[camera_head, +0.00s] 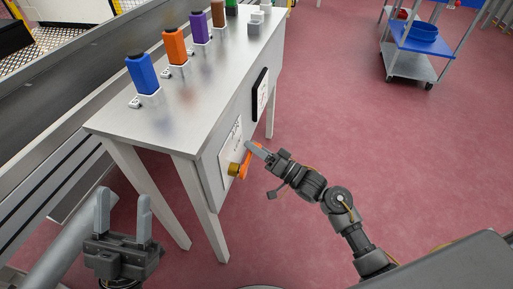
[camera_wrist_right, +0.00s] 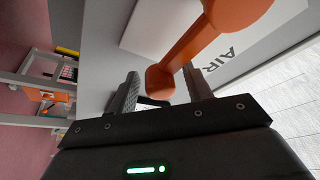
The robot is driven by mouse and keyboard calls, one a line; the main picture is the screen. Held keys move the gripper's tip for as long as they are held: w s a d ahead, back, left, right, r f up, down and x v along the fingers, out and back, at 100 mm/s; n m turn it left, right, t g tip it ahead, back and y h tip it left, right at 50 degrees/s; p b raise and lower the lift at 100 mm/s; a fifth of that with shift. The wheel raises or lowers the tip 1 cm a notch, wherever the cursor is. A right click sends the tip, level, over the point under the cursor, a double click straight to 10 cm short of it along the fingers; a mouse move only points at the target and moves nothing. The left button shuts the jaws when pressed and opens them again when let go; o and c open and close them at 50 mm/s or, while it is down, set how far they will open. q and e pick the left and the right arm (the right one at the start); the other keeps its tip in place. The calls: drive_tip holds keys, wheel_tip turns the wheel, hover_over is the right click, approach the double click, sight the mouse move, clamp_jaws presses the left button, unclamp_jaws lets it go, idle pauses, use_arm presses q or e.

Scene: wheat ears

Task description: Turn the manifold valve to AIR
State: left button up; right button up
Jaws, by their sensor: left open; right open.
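The manifold valve has an orange handle (camera_head: 245,164) and a brass-coloured part (camera_head: 233,169), on a white label plate (camera_head: 237,143) on the side of the metal table. In the right wrist view the orange handle (camera_wrist_right: 187,45) slants from the upper right down to its rounded end. The printed word AIR (camera_wrist_right: 222,59) is to the right of the handle. My right gripper (camera_head: 259,151) is open at the handle; its fingers (camera_wrist_right: 160,73) stand on either side of the handle's end. Contact cannot be told. My left gripper (camera_head: 123,206) is open and empty, left of the table.
A black-framed panel (camera_head: 260,95) is on the table's side. A blue cart (camera_head: 424,38) stands at the back right. The red floor between is clear.

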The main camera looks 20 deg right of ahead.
clamp_jaws()
